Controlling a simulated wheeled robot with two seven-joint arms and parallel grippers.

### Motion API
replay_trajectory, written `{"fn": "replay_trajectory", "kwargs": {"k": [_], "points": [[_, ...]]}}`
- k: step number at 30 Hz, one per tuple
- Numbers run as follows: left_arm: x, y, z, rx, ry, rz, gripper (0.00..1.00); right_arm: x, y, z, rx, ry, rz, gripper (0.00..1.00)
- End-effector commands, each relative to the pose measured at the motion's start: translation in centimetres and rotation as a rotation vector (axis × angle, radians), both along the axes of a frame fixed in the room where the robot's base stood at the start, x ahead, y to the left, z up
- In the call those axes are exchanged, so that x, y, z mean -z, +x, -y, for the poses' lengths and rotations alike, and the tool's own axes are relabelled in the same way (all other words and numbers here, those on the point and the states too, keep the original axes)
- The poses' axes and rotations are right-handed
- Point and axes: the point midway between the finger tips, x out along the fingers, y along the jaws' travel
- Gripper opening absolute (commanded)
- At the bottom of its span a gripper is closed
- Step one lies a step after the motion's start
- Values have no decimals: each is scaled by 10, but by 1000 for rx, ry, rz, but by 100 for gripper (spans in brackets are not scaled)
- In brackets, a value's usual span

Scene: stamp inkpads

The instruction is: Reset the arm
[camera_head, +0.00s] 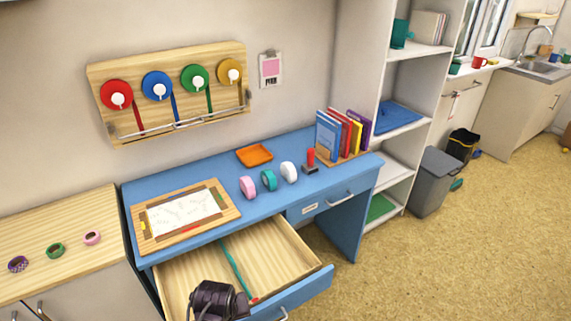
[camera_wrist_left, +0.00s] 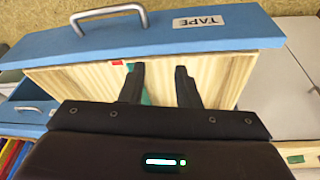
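My left gripper (camera_head: 217,300) is over the front part of the open wooden drawer (camera_head: 200,268) of the blue desk (camera_head: 215,215). In the left wrist view its two dark fingers (camera_wrist_left: 160,80) are apart, with nothing held between them. The drawer's blue front (camera_wrist_left: 240,30) carries a TAPE label (camera_wrist_left: 201,20) and a metal handle (camera_wrist_left: 108,12). A long teal strip with a red end (camera_head: 235,268) lies in the drawer; part of it shows beside one finger. My right gripper is in neither view.
On the desk are a framed board (camera_head: 150,238), an orange tray (camera_head: 254,156), pink, teal and white rolls (camera_head: 268,180), a red-handled stamp (camera_head: 310,160) and upright books (camera_head: 330,135). A wooden cabinet (camera_head: 60,265) stands left. Floor to the right is clear.

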Motion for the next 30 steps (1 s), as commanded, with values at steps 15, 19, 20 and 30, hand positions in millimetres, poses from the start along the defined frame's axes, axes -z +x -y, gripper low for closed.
{"fn": "replay_trajectory", "kwargs": {"k": [15, 19, 20, 30], "points": [[-60, -88, -30, 329, 6, -2, 29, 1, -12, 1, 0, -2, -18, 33], [-75, -105, -42, 392, 34, 1, 29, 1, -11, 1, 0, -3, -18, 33], [-78, -108, -44, 405, 40, 2, 29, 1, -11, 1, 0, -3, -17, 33], [-65, -120, -56, 481, 81, -11, 29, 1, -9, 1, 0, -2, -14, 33]]}}
